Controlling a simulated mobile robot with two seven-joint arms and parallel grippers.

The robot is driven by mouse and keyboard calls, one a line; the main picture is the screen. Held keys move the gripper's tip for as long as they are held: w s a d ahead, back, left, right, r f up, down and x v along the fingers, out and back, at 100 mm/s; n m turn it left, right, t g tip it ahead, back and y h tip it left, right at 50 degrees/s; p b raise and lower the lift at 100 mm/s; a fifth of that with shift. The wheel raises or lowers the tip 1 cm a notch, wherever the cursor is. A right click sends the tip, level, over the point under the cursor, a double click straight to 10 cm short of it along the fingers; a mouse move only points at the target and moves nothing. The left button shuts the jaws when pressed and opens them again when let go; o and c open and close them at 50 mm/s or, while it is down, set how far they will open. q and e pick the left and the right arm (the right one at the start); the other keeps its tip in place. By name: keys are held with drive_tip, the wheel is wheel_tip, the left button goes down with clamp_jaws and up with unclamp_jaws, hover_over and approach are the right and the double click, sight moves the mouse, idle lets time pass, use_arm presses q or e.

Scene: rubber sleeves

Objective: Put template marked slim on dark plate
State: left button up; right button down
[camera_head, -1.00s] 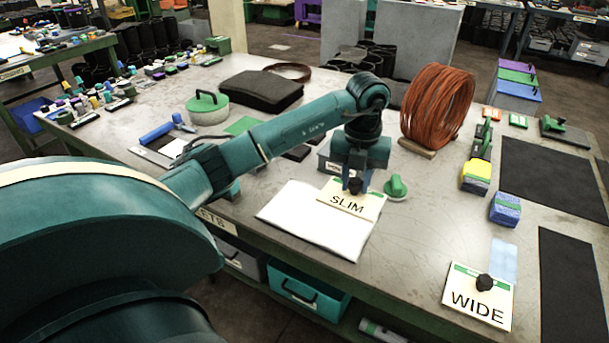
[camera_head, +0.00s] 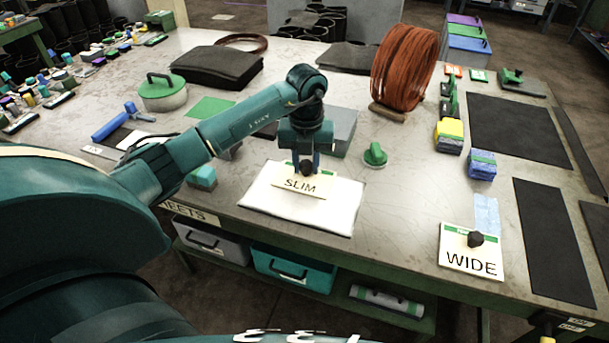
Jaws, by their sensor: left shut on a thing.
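The template marked SLIM (camera_head: 298,187) is a cream card with a dark knob. My left gripper (camera_head: 306,167) points down and is shut on that knob. The card is over a white sheet stack (camera_head: 300,213) near the table's front edge; I cannot tell whether it touches it. A second template marked WIDE (camera_head: 471,262), with a green strip and dark knob, lies at the front right. Flat dark plates lie on the right side, one farther back (camera_head: 520,128) and one nearer (camera_head: 550,238). Which one the task means is unclear. My right gripper is not in view.
A green knob (camera_head: 375,155) and a grey block (camera_head: 342,130) stand near my gripper. A copper-coloured coil (camera_head: 404,70) stands behind. Bare table lies between the white stack and WIDE.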

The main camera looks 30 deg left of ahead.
sight(306, 174)
use_arm(q)
wheel_tip(306, 174, down, 4)
drive_tip(key=shift+r, duration=0.1)
drive_tip(key=shift+f, duration=0.25)
drive_tip(key=o, duration=1)
drive_tip(key=shift+r, duration=0.1)
